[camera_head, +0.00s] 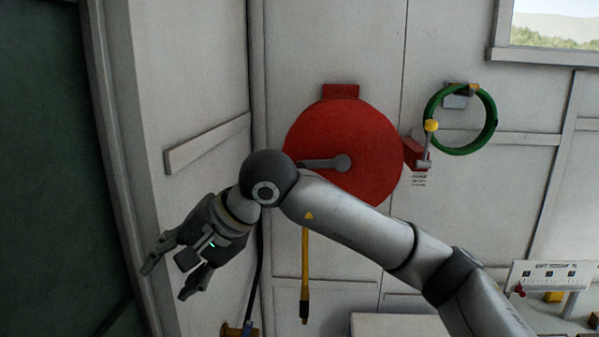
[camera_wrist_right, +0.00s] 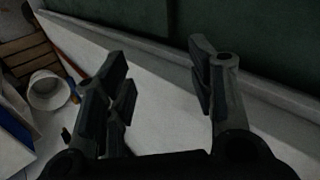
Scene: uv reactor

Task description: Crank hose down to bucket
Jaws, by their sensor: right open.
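A large red hose reel (camera_head: 370,125) is mounted on the white wall in the head view, with a grey crank arm (camera_head: 318,163) on its face. A yellow hose (camera_head: 305,265) with a dark end hangs below the reel; my arm crosses in front of its upper part. My right gripper (camera_head: 167,280) is open and empty, below and left of the reel, apart from crank and hose. In the right wrist view its spread fingers (camera_wrist_right: 160,60) have nothing between them. A white bucket (camera_wrist_right: 42,95) shows at the left there. My left gripper is out of view.
A red box (camera_head: 416,153) with a yellow-knobbed lever (camera_head: 430,126) sits at the reel's right, beside a coiled green hose (camera_head: 463,151). A wall corner and dark green surface (camera_head: 45,170) lie left of my gripper. A wooden slatted thing (camera_wrist_right: 28,52) stands near the bucket.

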